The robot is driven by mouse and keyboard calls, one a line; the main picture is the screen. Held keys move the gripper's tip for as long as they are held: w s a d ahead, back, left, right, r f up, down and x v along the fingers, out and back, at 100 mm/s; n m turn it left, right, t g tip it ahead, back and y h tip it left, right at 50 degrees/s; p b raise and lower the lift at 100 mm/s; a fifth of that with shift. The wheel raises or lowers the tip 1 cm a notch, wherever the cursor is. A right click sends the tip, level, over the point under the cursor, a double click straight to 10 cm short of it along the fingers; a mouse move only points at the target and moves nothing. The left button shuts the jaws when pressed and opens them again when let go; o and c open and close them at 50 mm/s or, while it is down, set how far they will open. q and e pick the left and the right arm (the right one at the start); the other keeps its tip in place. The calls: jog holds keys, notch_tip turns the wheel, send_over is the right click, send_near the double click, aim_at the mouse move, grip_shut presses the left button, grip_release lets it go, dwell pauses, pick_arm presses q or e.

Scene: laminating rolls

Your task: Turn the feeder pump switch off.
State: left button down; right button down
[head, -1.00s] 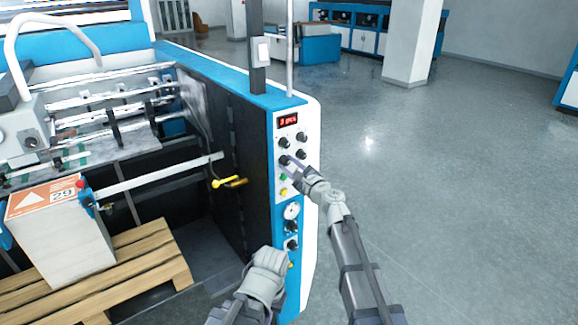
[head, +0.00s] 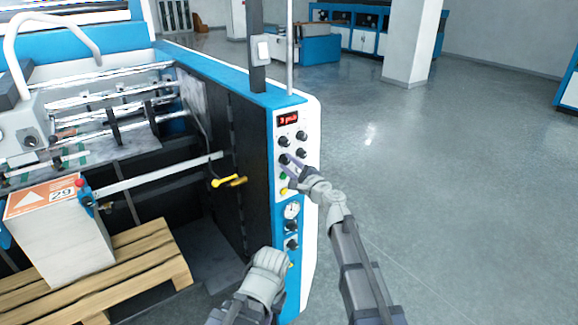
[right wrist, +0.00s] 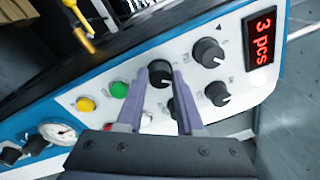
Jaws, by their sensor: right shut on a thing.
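The control panel (head: 293,180) is the white strip on the machine's blue end. It has two rows of black knobs below a red display (head: 288,119). My right gripper (head: 287,163) is at the left knob of the second row. In the right wrist view my gripper's fingers (right wrist: 160,88) are on either side of this black knob (right wrist: 160,72), shut on it. Its label is not readable, so I cannot confirm it is the feeder pump switch. My left gripper (head: 268,262) is low in front of the panel; its fingers are hidden.
Near the held knob are a green button (right wrist: 119,89), a yellow button (right wrist: 86,104), a red button partly behind a finger, and other knobs (right wrist: 208,52). A gauge (right wrist: 58,134) lies lower on the panel. Open floor (head: 450,200) is to the right.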

jog(key=n, duration=0.4)
jog(key=shift+n, duration=0.3)
jog(key=shift+f+n+y+b, duration=0.1)
jog(key=shift+n+y+b, duration=0.3)
jog(key=shift+n, duration=1.5)
jog(key=c, duration=0.5)
grip_release()
jog(key=shift+c, duration=0.2)
jog(key=v, duration=0.7)
jog(key=shift+s+d+b, duration=0.25)
jog(key=shift+s+b, duration=0.05)
jog(key=shift+s, duration=0.05)
